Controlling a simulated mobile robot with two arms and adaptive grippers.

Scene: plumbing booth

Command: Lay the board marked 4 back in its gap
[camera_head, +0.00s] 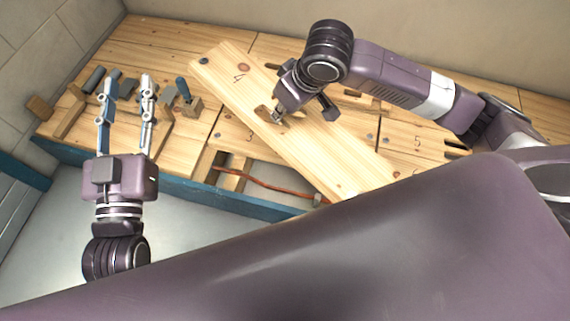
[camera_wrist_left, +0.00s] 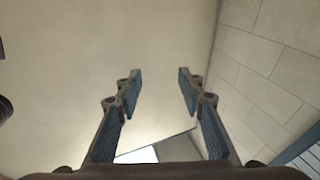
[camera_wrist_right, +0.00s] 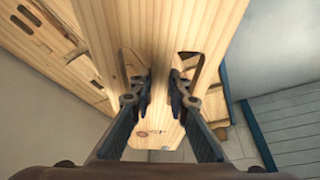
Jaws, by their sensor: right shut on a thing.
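The board marked 4 (camera_head: 325,147) is a long pale plank, lying diagonally above the wooden deck. My right gripper (camera_head: 277,115) is shut on it near its marked end. In the right wrist view my right fingers (camera_wrist_right: 158,92) close on the wood between two slots in the board (camera_wrist_right: 150,30). A gap (camera_head: 232,181) in the deck shows below and left of the board, partly hidden by it. My left gripper (camera_head: 128,85) is open and empty, left of the board; its spread fingers also show in the left wrist view (camera_wrist_left: 158,80).
An orange-red pipe (camera_head: 262,184) runs through the gap. A blue-handled tool (camera_head: 183,88) and several small blocks and tools lie at the deck's left. Boards marked 3 (camera_head: 249,137) and 5 (camera_head: 417,142) lie in the deck. A blue edge (camera_head: 170,184) borders its front.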

